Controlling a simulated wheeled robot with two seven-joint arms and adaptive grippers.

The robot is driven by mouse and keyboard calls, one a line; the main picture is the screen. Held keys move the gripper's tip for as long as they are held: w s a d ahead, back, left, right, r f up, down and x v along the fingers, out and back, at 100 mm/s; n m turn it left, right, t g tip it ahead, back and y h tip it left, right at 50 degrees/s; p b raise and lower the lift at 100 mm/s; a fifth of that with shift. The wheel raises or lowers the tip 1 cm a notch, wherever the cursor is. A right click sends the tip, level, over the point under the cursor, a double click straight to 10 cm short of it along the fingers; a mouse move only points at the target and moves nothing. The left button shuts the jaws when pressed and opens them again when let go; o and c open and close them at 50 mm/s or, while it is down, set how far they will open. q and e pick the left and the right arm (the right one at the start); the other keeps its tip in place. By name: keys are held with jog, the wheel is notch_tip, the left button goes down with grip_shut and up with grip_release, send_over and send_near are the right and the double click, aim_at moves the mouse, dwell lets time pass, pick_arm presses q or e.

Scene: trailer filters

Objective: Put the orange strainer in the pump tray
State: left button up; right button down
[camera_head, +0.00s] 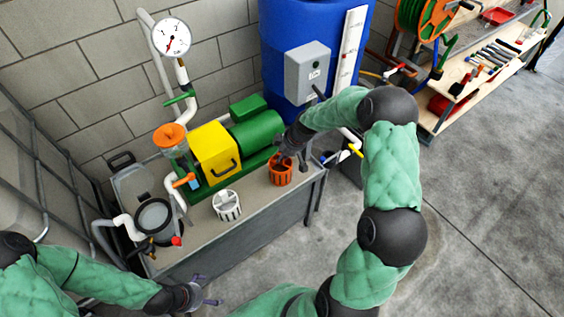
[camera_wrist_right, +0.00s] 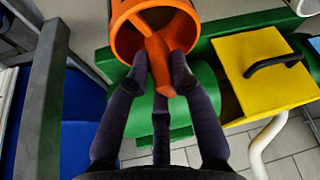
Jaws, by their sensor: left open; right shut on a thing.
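The orange strainer (camera_head: 281,176) is a slotted cup at the right end of the grey bench top, which appears to be the pump tray (camera_head: 256,208). My right gripper (camera_head: 283,158) is at its top. In the right wrist view the dark fingers (camera_wrist_right: 158,75) are shut on the orange fin inside the orange strainer (camera_wrist_right: 125,40). I cannot tell whether the strainer touches the surface. A similar white strainer (camera_head: 227,206) stands further left on the tray. My left gripper (camera_head: 205,295) is open and empty, low in front of the bench.
The green pump (camera_head: 257,137) with a yellow box (camera_head: 214,152) stands behind the strainers. An orange-topped clear housing (camera_head: 170,136) and white pipes are at left. A blue tank (camera_head: 285,60) with a grey box is behind. The floor at right is clear.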

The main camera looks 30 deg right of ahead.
aim_at(281, 166)
jog(key=shift+f+b, duration=0.55)
jog(key=shift+f, duration=0.8)
jog(key=shift+a, duration=0.1)
jog(key=shift+f, duration=0.2)
jog(key=c, duration=1.1)
grip_release()
jog(key=shift+s, duration=0.1)
jog(key=shift+r, duration=0.1)
